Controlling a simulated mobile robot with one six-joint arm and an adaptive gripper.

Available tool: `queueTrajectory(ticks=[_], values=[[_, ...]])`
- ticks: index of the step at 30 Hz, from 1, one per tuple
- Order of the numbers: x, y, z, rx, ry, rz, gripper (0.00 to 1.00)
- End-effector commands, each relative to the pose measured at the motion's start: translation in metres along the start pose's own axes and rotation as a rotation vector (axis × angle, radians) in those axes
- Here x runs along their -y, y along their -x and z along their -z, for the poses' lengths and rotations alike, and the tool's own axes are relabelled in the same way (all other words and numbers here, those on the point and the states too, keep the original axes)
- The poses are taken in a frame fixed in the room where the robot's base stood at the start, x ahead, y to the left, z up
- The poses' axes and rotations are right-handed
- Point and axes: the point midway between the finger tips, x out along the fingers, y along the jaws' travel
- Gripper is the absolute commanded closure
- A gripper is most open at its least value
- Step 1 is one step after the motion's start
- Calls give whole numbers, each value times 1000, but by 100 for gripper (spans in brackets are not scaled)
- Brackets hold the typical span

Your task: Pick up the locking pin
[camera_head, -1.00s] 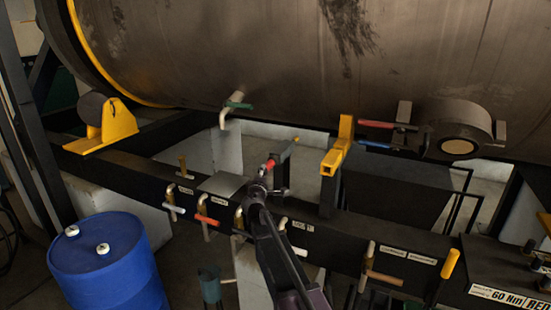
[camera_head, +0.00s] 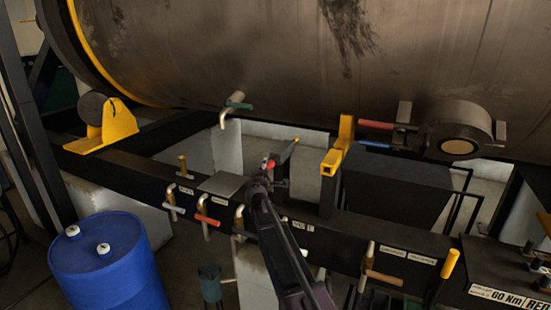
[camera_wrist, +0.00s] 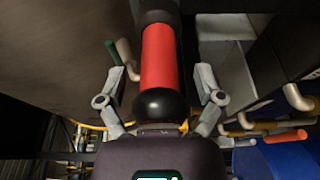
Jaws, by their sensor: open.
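No item in view is labelled as the locking pin. A red cylinder with black ends (camera_wrist: 158,58) fills the middle of the wrist view and is the likeliest candidate. It seems to show in the head view as a small red spot (camera_head: 270,163) at my gripper's tip. My gripper (camera_wrist: 163,73) is open, one finger on each side of the red cylinder, with visible gaps. In the head view my gripper (camera_head: 269,181) is small and dark in front of the frame beam. The cylinder's far end is cut off in the wrist view.
The large tank (camera_head: 230,50) overhangs the dark beam (camera_head: 340,238). A green-handled tap (camera_head: 238,101) juts from the tank. A yellow bracket (camera_head: 335,155) stands right of my gripper. Several coloured handles line the beam. A blue barrel (camera_head: 108,265) stands lower left.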

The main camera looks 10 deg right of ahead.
Motion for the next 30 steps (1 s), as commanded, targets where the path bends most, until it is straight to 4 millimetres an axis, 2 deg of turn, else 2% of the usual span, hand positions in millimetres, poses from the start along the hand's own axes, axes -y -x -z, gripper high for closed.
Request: queueTrajectory(ticks=[15, 17, 21, 24, 30], values=[[0, 0, 0, 0, 0, 0, 14], [0, 0, 0, 0, 0, 0, 32], [0, 0, 0, 0, 0, 0, 74], [0, 0, 0, 0, 0, 0, 100], [0, 0, 0, 0, 2, -1, 100]])
